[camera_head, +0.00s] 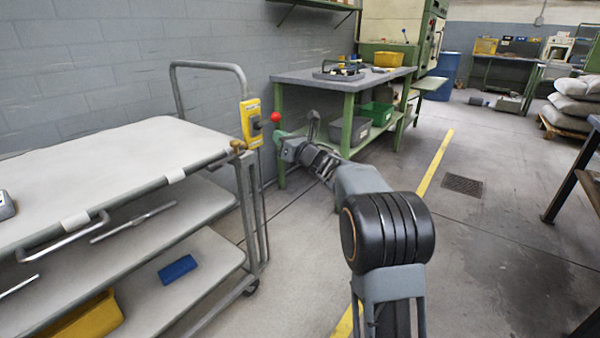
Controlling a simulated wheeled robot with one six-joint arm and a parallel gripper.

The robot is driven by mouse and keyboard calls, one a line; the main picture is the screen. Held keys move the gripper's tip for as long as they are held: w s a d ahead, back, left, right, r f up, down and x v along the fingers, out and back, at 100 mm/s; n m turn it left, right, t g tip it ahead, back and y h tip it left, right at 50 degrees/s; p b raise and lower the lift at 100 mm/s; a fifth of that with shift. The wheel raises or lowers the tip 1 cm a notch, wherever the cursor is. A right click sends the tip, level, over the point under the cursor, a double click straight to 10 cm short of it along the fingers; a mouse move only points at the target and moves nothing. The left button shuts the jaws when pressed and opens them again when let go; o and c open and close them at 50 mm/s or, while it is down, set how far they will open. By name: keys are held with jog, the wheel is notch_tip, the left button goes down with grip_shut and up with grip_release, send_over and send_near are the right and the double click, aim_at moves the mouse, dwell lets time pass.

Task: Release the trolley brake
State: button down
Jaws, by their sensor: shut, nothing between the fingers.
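The grey trolley (120,150) stands at the left, with a tubular handle (208,66) at its far end. A yellow box (249,128) is fixed at the trolley's right end. A lever with a red ball knob (275,117) sticks out to the right from a black hub on this box. My gripper (279,136) is at the end of my arm, just below the red knob. It is small in the picture, and its fingers are shut with nothing held. I cannot tell whether it touches the knob.
A green-legged workbench (330,82) with bins on its lower shelf stands behind my gripper. The trolley's lower shelves hold a blue block (178,268) and a yellow bin (85,325). Open floor with a yellow line (434,163) lies to the right.

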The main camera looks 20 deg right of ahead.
jog(key=s+d+f, duration=0.4)
jog(key=s+f, duration=0.2)
jog(key=s, duration=0.2)
jog(key=shift+s+d+f+p, duration=0.2)
jog(key=shift+d+f+p, duration=0.05)
jog(key=shift+d+p, duration=0.1)
